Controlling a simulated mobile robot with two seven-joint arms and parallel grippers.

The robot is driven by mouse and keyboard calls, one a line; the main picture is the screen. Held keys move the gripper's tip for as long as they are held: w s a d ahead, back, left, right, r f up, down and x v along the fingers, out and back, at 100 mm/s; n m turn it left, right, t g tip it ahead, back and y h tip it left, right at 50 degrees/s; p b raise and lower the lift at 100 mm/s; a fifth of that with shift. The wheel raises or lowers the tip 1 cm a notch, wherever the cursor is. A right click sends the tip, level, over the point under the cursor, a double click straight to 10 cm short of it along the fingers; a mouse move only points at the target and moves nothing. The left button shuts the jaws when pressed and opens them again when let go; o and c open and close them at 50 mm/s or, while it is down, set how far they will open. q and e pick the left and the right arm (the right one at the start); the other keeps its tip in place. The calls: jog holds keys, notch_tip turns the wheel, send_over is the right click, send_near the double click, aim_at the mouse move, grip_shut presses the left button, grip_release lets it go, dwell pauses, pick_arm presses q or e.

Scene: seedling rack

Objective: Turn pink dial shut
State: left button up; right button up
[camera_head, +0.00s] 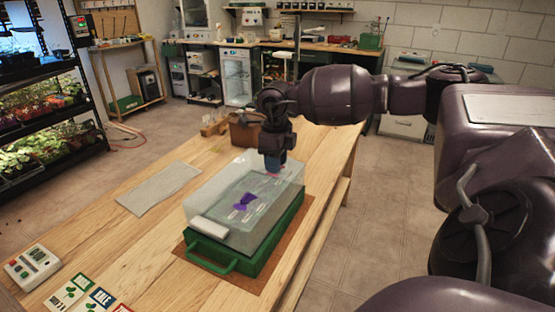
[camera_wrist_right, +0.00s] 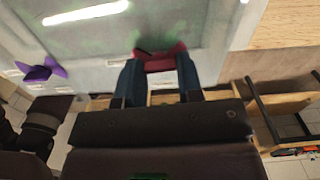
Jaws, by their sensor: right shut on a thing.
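The pink dial (camera_wrist_right: 163,57) sits on the clear lid of the green tray, at the lid's far end. Only a sliver of it shows in the head view (camera_head: 273,174). My right gripper (camera_wrist_right: 160,70) is shut on the pink dial, with a blue finger on each side of it. In the head view my right gripper (camera_head: 273,163) points down onto the lid (camera_head: 205,195). A purple dial (camera_head: 244,201) is on the lid nearer the front, and it also shows in the right wrist view (camera_wrist_right: 40,71). My left gripper is not in view.
The green tray (camera_head: 262,262) stands on a brown mat (camera_head: 248,284) on the wooden table. A grey cloth (camera_head: 158,188) lies to its left. A white timer device (camera_head: 33,267) and seed cards (camera_head: 68,293) are at the front left. A brown box (camera_head: 246,131) stands behind the tray.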

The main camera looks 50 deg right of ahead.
jog(key=shift+m, duration=0.6)
jog(key=o, duration=0.9)
jog(key=shift+o, duration=0.2)
jog(key=shift+r, duration=0.15)
notch_tip(320, 180, up, 11)
jog(key=p, duration=0.1)
jog(key=shift+f, duration=0.2)
jog(key=shift+s, duration=0.1)
